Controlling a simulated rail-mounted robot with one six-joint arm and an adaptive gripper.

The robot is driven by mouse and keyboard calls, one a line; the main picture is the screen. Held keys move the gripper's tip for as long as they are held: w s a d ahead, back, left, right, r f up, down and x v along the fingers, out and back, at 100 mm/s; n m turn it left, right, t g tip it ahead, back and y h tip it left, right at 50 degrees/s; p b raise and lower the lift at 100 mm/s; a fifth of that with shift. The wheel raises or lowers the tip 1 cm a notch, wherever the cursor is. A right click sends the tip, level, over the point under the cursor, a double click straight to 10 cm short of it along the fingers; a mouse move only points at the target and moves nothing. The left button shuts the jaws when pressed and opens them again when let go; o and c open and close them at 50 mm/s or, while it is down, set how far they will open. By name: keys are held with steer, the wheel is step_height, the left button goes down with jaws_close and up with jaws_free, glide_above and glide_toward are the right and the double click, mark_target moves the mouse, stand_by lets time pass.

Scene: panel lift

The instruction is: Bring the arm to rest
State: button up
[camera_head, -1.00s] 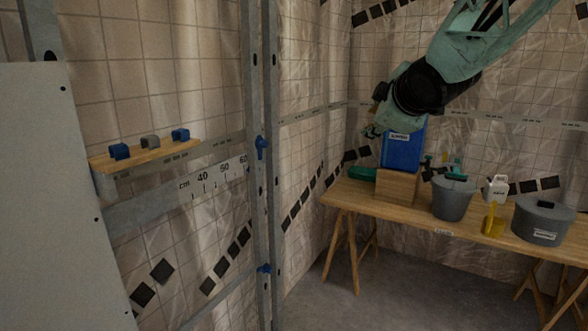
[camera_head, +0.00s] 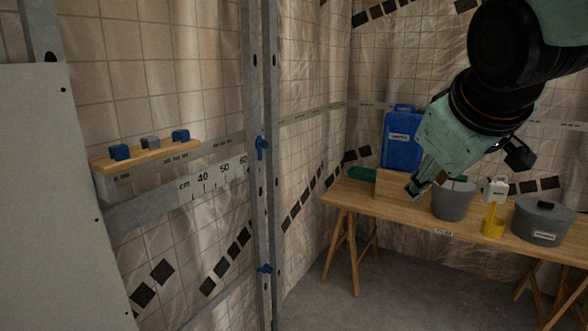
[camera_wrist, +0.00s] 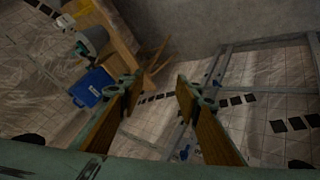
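My gripper (camera_head: 420,188) is pale green and points down and to the left in the head view. It is in front of the workbench, nearer the camera than the wooden box and the bucket. In the wrist view my gripper (camera_wrist: 157,92) has its two wood-coloured finger pads spread wide apart. Nothing is between them. My arm comes in from the upper right of the head view and hides part of the wall and the back of the bench.
Metal posts (camera_head: 271,180) stand at centre. The floor is clear.

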steer(key=s+a+f+m+g, duration=0.1)
steer(key=s+f+m, duration=0.1)
steer(key=s, duration=0.7)
steer(key=s+a+f+m+g+y, duration=0.1)
steer(key=s+f, duration=0.3)
steer(key=s, duration=0.6)
steer(key=s+a+f+m+g, duration=0.2)
steer(key=s+a+f, duration=0.1)
steer(key=s, duration=0.6)
steer(key=shift+s+f+m+g+y, duration=0.15)
steer(key=shift+f+m+g+y, duration=0.1)
steer(key=shift+m+g+y, duration=0.05)
